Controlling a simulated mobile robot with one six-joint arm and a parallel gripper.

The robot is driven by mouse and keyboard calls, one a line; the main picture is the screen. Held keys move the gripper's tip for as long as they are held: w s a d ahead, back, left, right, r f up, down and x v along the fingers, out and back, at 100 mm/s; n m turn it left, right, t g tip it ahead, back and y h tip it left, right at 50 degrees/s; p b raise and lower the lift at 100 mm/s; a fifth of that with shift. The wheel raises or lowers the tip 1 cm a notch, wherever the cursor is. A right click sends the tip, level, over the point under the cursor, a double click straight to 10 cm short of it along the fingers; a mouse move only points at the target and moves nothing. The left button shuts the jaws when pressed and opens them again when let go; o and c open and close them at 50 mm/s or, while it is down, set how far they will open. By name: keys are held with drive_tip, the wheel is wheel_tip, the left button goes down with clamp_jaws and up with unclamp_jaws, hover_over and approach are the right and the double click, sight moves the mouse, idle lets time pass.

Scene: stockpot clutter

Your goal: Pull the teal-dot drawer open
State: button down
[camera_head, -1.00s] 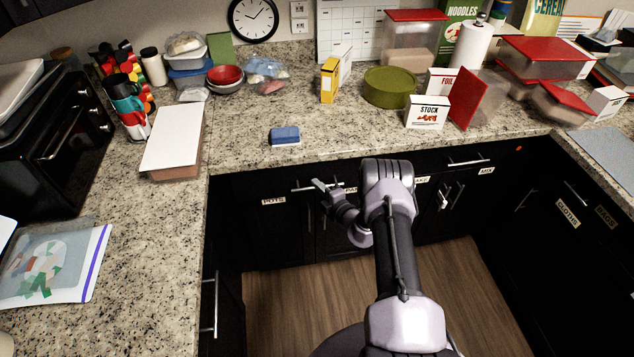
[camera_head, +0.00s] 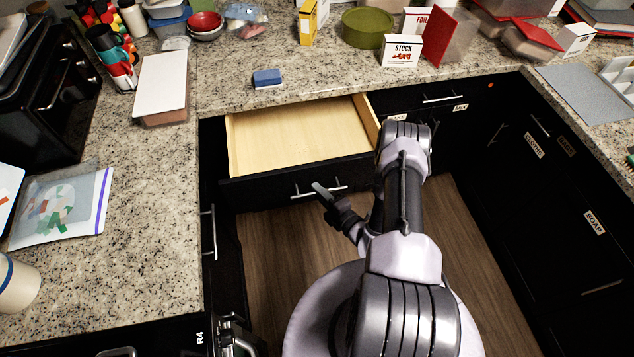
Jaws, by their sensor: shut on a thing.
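A wide black-fronted drawer (camera_head: 290,140) under the back counter stands well open. Its pale wooden inside is bare in the part I see. Its front carries a metal bar handle (camera_head: 303,194). My gripper (camera_head: 320,189) is at the middle of this handle and shut on it. My arm hides the right end of the drawer front. I can make out no teal dot on the drawer from this view.
A blue sponge (camera_head: 267,78) lies on the counter above the drawer. A red dot (camera_head: 490,85) shows on a closed cabinet front at right. Wooden floor (camera_head: 285,250) is clear in front of the drawer.

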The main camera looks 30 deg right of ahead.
drive_tip(key=shift+s+a, duration=0.15)
drive_tip(key=shift+s, duration=0.35)
drive_tip(key=shift+s+a, duration=0.15)
drive_tip(key=shift+s, duration=0.35)
drive_tip(key=c, duration=1.5)
unclamp_jaws()
